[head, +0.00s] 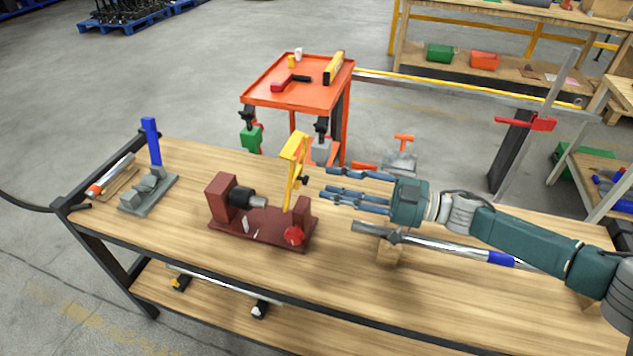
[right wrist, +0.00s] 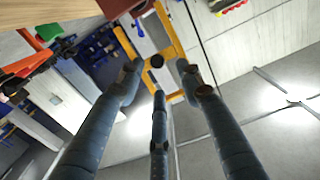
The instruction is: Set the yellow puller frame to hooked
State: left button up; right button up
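The yellow puller frame (head: 290,189) stands nearly upright on the dark red jack fixture (head: 222,199), with its top leaning slightly right. A small black knob (head: 305,180) sticks out of its right side. The frame (right wrist: 178,47) also shows ahead of the spread fingers in the right wrist view. My left gripper is out of view.
A grey fixture (head: 150,192) and a blue post (head: 151,140) stand at the bench's left. A metal bar with a blue grip (head: 450,247) lies below my right arm. An orange cart (head: 262,92) stands behind the bench. The front right bench top is clear.

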aim_at(296, 175)
jog(key=b+x, duration=0.1)
jog(key=x, duration=0.3)
jog(key=shift+w+a+f, duration=0.1)
jog(key=shift+w+a, duration=0.15)
jog(key=shift+w, duration=0.05)
jog(key=c, duration=0.5)
grip_shut()
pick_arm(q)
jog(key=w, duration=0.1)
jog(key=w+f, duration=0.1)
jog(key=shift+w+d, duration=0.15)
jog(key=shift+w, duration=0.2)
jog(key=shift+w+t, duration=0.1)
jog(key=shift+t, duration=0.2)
